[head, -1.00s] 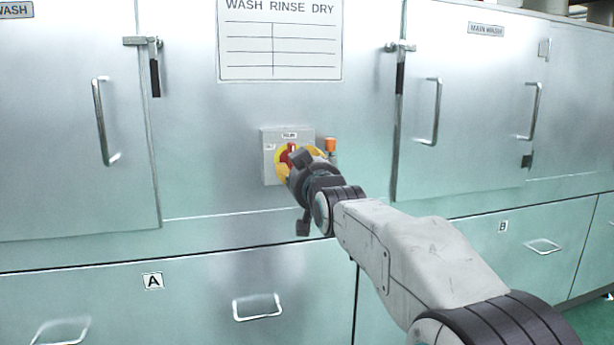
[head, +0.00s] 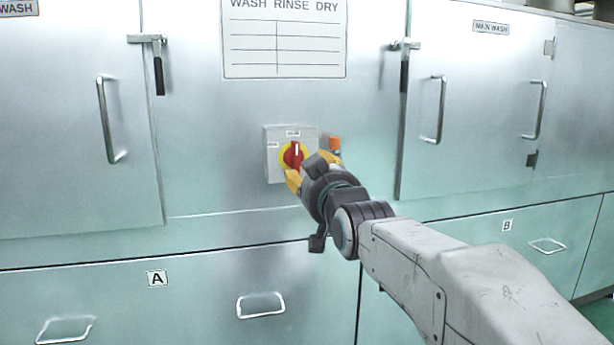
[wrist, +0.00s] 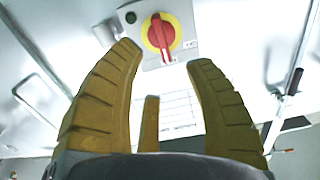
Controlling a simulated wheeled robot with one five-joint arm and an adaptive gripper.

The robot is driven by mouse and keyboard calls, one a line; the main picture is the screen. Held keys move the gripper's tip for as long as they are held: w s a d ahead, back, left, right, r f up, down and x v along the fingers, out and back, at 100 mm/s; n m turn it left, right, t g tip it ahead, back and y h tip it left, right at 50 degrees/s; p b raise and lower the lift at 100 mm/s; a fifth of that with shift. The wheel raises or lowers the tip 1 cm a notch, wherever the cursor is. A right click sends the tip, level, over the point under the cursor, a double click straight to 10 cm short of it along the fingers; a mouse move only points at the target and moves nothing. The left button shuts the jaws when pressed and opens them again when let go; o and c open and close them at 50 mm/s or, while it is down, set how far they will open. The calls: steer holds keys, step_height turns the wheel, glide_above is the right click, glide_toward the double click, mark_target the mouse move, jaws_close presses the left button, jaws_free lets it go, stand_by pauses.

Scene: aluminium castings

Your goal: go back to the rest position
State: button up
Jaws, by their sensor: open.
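My gripper (head: 314,178) is in front of the switch box on the metal cabinet, with its yellow fingers apart and nothing between them. In the wrist view my gripper (wrist: 165,62) is open, and the red knob stands beyond its fingertips, apart from them. The red rotary knob (head: 292,156) sits on a yellow disc on the grey switch box (head: 272,172). Its pale mark points up in the head view. The knob (wrist: 160,33) is fully visible in the wrist view. My gripper hides part of the box's lower right in the head view.
An orange-topped part (head: 334,142) stands just right of the switch box. Cabinet doors with handles (head: 112,120) and hanging latches (head: 159,75) flank it. Drawers with protruding handles (head: 261,305) lie below. A printed chart (head: 284,45) is above. The space before the doors looks clear.

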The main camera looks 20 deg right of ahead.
steer(key=s+r+g+p, duration=0.3)
steer(key=s+g+p, duration=0.4)
steer(key=s+p, duration=0.9)
steer(key=s+r+g+p, duration=0.2)
steer(key=s+g+p, duration=0.5)
steer(key=s+p, duration=1)
steer(key=p, duration=0.4)
steer(key=shift+a+r, duration=0.15)
steer(key=shift+r, duration=0.25)
